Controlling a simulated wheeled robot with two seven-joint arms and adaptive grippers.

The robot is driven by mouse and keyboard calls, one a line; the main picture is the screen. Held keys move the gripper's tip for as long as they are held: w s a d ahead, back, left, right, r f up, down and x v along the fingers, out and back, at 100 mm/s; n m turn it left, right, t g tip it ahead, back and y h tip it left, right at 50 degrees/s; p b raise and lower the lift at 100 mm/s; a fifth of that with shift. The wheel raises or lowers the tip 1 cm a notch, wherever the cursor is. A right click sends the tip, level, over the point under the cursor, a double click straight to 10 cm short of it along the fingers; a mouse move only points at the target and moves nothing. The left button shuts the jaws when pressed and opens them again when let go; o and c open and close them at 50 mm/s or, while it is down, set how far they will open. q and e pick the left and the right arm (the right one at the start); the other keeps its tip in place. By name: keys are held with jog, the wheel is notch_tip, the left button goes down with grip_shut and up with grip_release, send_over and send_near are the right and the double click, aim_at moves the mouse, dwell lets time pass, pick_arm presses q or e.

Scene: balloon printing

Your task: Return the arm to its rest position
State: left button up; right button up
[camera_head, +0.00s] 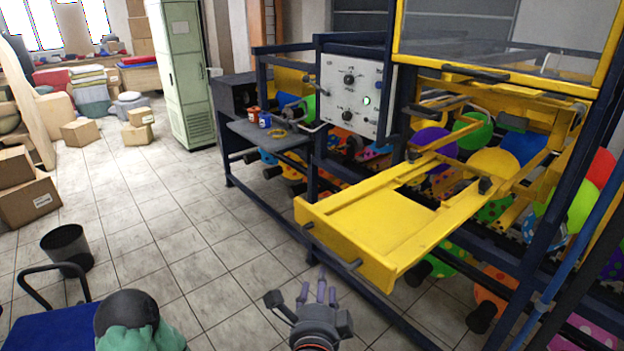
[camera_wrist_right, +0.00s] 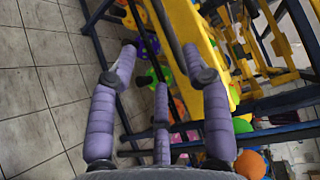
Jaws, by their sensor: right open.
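My right gripper (camera_head: 318,292) shows at the bottom middle of the head view, low in front of the printing machine. Its purple-grey fingers are spread and hold nothing. In the right wrist view the open fingers (camera_wrist_right: 160,75) point toward the machine's dark frame, with a gap between them and it. The yellow sliding tray (camera_head: 370,245) of the machine juts out just above and right of the gripper in the head view. My left gripper is not in view.
A black bin (camera_head: 66,248) and a blue cart (camera_head: 55,320) stand at left. The tiled floor (camera_head: 170,230) between is clear.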

jog(key=w+d+f+n+g+y, duration=0.1)
jog(key=w+d+f+n+g, duration=0.15)
jog(key=f+n, duration=0.75)
jog(key=w+d+f+n+g+y, duration=0.15)
jog(key=f+g, duration=0.25)
jog(key=f, duration=1.3)
jog(key=s+d+f+n+g+y, duration=0.1)
jog(key=s+f+n+g, duration=0.2)
jog(key=s+f, duration=0.7)
jog(key=s+d+f+n+g+y, duration=0.2)
jog(key=s+f+n+g, duration=0.2)
jog(key=s+f, duration=0.6)
notch_tip(320, 180, down, 2)
jog(key=shift+s+d+g, duration=0.25)
jog(key=shift+s+g, duration=0.05)
jog(key=shift+g, duration=0.95)
